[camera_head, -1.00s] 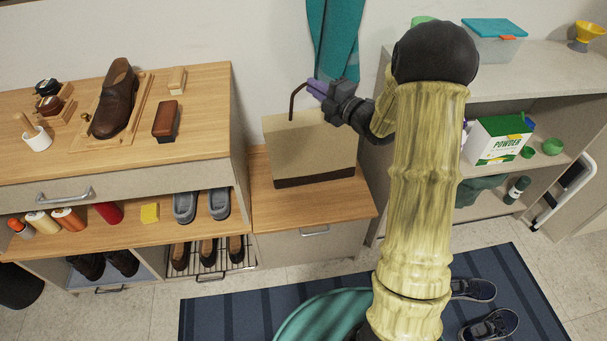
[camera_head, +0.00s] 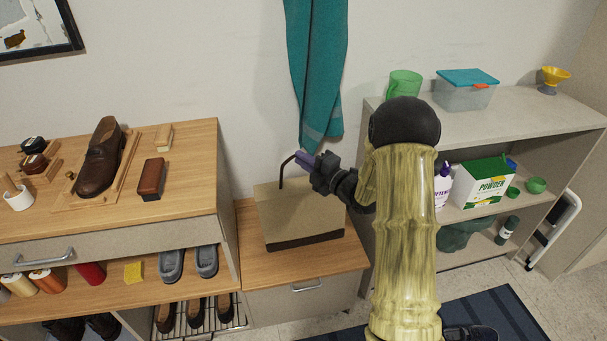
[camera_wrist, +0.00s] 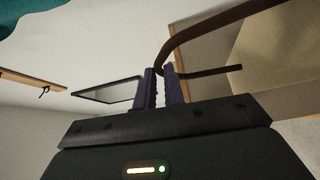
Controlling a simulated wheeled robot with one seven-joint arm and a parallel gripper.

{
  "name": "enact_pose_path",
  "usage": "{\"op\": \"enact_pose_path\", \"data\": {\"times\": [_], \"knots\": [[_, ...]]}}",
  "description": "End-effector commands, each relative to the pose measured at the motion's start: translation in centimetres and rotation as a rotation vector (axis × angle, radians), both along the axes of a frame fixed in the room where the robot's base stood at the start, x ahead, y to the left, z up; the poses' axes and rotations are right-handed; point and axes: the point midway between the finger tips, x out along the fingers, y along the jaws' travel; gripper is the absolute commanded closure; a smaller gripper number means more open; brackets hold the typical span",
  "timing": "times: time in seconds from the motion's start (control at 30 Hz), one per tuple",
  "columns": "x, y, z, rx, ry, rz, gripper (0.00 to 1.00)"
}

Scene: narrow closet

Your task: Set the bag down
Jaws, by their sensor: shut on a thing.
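The bag (camera_head: 298,212) is a tan box-shaped bag with a dark brown base and a thin brown handle. In the head view it appears to rest on the low wooden-topped cabinet (camera_head: 262,264); whether its base touches all along I cannot tell. My gripper (camera_head: 299,161) is at the top of the bag, shut on the handle. In the wrist view the purple fingers (camera_wrist: 163,88) are close together with the brown handle (camera_wrist: 215,30) at their tips. The far side of the bag is hidden.
A shoe bench (camera_head: 200,170) with a brown shoe (camera_head: 99,160) and brushes stands left. A grey shelf unit (camera_head: 530,125) with a powder box (camera_head: 484,182) stands right. A teal scarf (camera_head: 318,70) hangs behind. Some wooden cabinet top in front of the bag is bare.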

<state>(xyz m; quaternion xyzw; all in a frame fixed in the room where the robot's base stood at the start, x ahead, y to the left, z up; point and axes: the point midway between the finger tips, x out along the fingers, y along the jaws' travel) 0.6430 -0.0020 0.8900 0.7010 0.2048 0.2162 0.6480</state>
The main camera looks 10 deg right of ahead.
Motion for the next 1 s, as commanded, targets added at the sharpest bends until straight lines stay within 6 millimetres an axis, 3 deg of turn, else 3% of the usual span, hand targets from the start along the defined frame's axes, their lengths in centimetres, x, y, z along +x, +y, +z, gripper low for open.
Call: {"op": "enact_pose_path", "data": {"times": [0.27, 0.6, 0.83, 0.9, 0.97, 1.0], "knots": [[0.0, 0.7, 0.2, 0.002, -0.006, 0.013, 1.0], [0.1, 0.2, -3.4, 0.002, -0.005, 0.004, 1.0], [0.0, 0.2, -3.6, 0.0, -0.003, 0.004, 1.0], [0.0, 0.2, -3.9, -0.001, 0.004, 0.004, 0.8], [0.0, 0.3, -3.9, 0.0, 0.003, 0.004, 0.68], [0.0, 0.3, -3.9, 0.0, 0.003, 0.005, 0.67]]}}
